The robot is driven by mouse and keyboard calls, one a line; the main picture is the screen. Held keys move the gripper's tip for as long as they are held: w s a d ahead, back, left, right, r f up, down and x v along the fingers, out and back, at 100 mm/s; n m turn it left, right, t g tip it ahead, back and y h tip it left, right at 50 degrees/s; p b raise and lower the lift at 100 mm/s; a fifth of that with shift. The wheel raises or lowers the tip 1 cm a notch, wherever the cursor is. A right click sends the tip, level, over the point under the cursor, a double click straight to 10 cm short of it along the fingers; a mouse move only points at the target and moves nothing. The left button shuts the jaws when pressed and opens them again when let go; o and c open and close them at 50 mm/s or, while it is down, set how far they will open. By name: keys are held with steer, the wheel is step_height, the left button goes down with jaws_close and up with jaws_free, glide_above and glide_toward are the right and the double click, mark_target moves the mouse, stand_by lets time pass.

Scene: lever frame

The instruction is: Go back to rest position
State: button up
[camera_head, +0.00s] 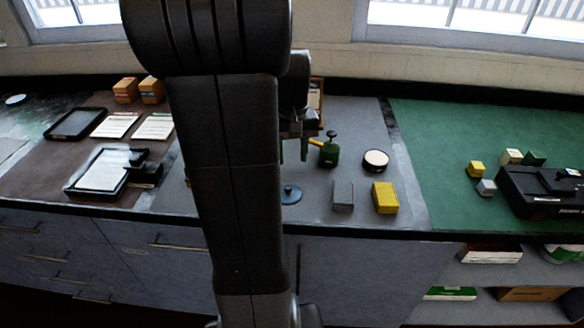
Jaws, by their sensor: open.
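My arm rises through the middle of the view and hides part of the counter behind it. My gripper (293,150) hangs over the grey middle section of the counter (350,125), partly hidden by my own arm. Its fingers point down and are apart, with nothing seen between them. A dark green can with a knob on top (329,153) and a yellow spout stands just right of the fingers. I cannot tell whether they touch. A dark blue round piece with a small knob (290,194) lies nearer the front edge, below the gripper.
A grey block (343,196), a yellow block (385,198) and a round pale-topped tin (376,160) stand to the right. The green mat (440,140) holds small cubes and a black device (540,190). Trays, papers and orange boxes (126,90) are left. Windows are behind.

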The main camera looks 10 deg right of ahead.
mark_target(292, 192)
steer(key=shift+r, duration=0.8)
steer(key=shift+f, duration=0.15)
step_height(292, 192, down, 12)
steer(key=shift+r, duration=0.15)
steer(key=shift+w+r, duration=0.1)
steer(key=shift+r, duration=1.7)
steer(key=shift+f, duration=0.1)
